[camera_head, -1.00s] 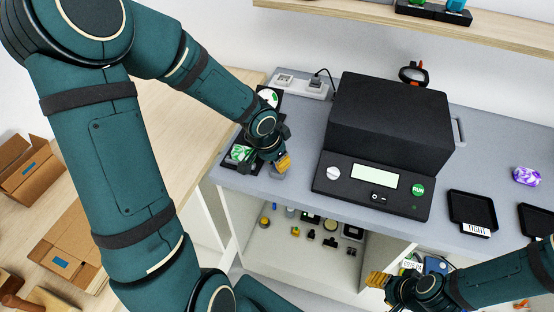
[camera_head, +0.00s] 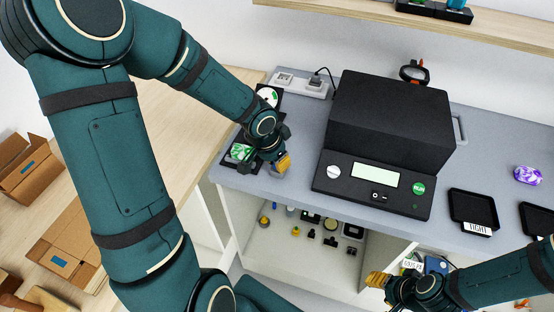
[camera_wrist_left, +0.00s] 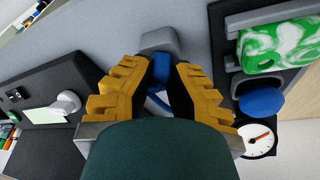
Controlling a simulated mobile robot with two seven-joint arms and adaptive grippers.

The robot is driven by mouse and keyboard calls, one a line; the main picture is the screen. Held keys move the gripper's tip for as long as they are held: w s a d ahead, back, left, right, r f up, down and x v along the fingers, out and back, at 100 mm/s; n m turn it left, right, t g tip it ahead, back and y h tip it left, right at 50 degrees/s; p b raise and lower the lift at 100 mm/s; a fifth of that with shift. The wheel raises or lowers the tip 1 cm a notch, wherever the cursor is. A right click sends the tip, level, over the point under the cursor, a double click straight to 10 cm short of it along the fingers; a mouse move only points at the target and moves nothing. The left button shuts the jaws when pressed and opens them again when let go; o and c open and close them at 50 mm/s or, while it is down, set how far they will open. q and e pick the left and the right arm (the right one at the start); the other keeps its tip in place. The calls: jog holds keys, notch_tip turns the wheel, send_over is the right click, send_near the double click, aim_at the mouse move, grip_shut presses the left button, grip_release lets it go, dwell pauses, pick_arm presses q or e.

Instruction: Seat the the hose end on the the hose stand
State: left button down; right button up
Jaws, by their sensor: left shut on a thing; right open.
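My left gripper (camera_head: 283,163) is low over the front left part of the bench and shut on a narrow blue piece (camera_wrist_left: 160,72), which I take for the hose end. Its yellow fingers and dark pads in the left wrist view hide most of that piece. A grey block (camera_wrist_left: 160,41), apparently the hose stand, sits on the bench just beyond the fingertips. It also shows as a small grey patch (camera_head: 278,171) in the head view. I cannot tell whether the blue piece touches the block. My right gripper (camera_head: 377,280) is open and empty before the bench front.
A black tray with a green-and-white piece (camera_wrist_left: 280,46) stands close beside the left gripper, with a blue knob-like part (camera_wrist_left: 262,102) and a round dial (camera_wrist_left: 259,138). A large black machine (camera_head: 385,125) is to the right. A dark tray (camera_head: 473,208) lies farther right.

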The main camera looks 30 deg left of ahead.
pick_arm(q)
jog(key=shift+f, duration=0.1)
dwell(0.7)
jog(key=c, duration=1)
grip_release()
jog(key=v, duration=1.2)
